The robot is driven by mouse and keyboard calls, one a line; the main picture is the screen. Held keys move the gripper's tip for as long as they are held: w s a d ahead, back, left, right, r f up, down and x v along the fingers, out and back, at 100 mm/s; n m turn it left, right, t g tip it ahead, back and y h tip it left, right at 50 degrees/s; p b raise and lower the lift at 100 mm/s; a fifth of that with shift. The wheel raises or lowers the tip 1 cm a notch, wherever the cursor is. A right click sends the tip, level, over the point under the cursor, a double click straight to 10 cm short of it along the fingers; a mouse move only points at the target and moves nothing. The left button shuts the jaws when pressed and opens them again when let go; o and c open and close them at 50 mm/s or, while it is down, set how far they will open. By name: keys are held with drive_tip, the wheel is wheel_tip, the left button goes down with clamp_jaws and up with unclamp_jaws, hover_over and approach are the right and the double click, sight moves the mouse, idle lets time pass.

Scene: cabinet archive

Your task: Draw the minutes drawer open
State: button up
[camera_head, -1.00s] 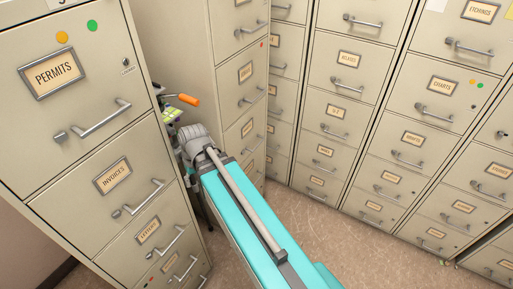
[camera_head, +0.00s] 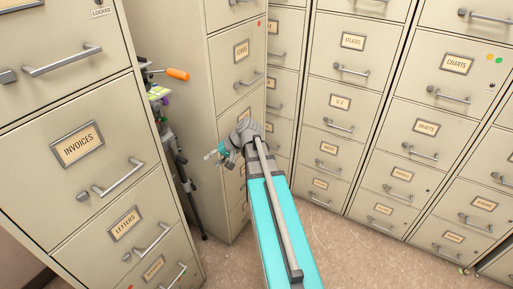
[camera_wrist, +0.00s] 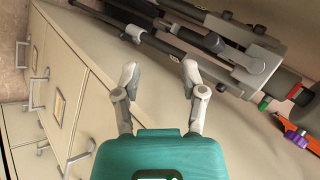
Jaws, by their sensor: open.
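I cannot read a minutes label on any drawer. The beige left cabinet has an INVOICES drawer (camera_head: 75,150), a LETTERS drawer (camera_head: 122,226) and a lower drawer (camera_head: 153,268) with a label too small to read. All look shut, with silver bar handles. My gripper (camera_head: 211,154) is in front of the middle cabinet (camera_head: 233,120), whose lower labels are partly hidden by my arm. In the wrist view my gripper (camera_wrist: 159,72) has its two fingers apart with nothing between them. Drawer fronts with handles (camera_wrist: 60,102) show sideways at its left, apart from the fingers.
A dark tripod (camera_head: 180,165) and an orange-handled tool (camera_head: 177,74) are in the gap between the left and middle cabinets. The tripod (camera_wrist: 190,40) fills the top of the wrist view. More cabinets (camera_head: 410,120) line the right. Brown floor (camera_head: 335,255) is clear in front.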

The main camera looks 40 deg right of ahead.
drive_tip(key=d+f+m+t+b, duration=0.2)
drive_tip(key=d+f+t+b, duration=0.1)
drive_tip(key=d+b, duration=0.4)
drive_tip(key=s+d+f+m+t+b, duration=0.1)
drive_tip(key=d+f+m+t+b, duration=0.2)
drive_tip(key=d+b, duration=0.4)
drive_tip(key=s+d+f+m+t+b, duration=0.1)
drive_tip(key=d+t+b, duration=0.4)
drive_tip(key=d, duration=1.3)
wheel_tip(320, 180, down, 2)
drive_tip(key=shift+s+m+b, duration=0.25)
drive_tip(key=shift+m+b, duration=0.65)
drive_tip(key=shift+b, duration=0.05)
drive_tip(key=shift+a, duration=0.1)
drive_tip(key=x, duration=1.3)
drive_tip(key=shift+w+r, duration=0.15)
drive_tip(key=shift+w, duration=0.3)
clamp_jaws()
